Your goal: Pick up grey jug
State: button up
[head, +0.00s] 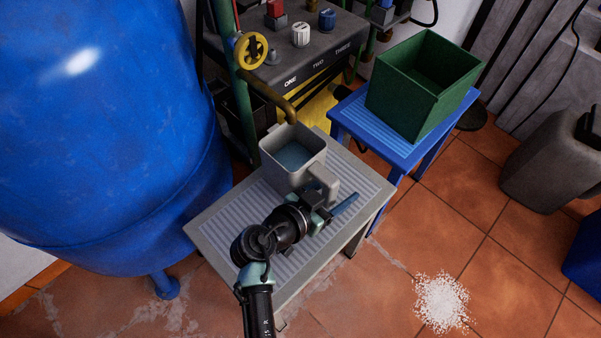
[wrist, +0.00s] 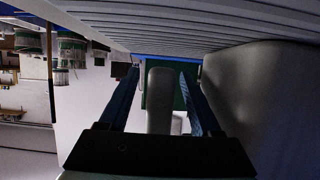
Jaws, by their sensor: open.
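The grey jug (head: 291,174) stands upright on a small grey table (head: 226,226) with a ribbed top. It is open at the top and shows a bluish, liquid-like surface inside. Its handle (head: 323,180) is on the right side, towards my gripper (head: 328,198). My gripper is open at the handle, with one blue finger showing on the right. In the wrist view, the handle (wrist: 160,112) shows between the two blue fingers of my gripper (wrist: 160,74), and the jug's body (wrist: 270,95) fills the right side. I cannot tell whether the fingers touch the handle.
A bent pipe with a yellow handwheel (head: 250,51) ends just above the jug. A blue tank (head: 100,130) stands close on the left. A green box (head: 415,95) sits on a blue table (head: 365,127) behind right. White granules (head: 441,302) lie on the open tiled floor.

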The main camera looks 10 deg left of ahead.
aim_at(339, 180)
grip_shut()
jog(key=shift+r, duration=0.15)
jog(key=shift+r, duration=0.15)
jog(key=shift+r+p, duration=0.5)
jog(key=shift+r, duration=0.15)
notch_tip(339, 180, up, 2)
jog(key=shift+p, duration=0.45)
jog(key=s+a, duration=0.3)
jog(key=s, duration=0.2)
jog(key=s+a+p, duration=0.1)
jog(key=s+a, duration=0.3)
jog(key=s+a+p, duration=0.1)
jog(key=s+a, duration=0.2)
jog(key=s, duration=0.2)
jog(key=shift+s+a+f, duration=0.1)
jog(key=shift+s+a, duration=0.2)
jog(key=c, duration=0.8)
grip_release()
grip_shut()
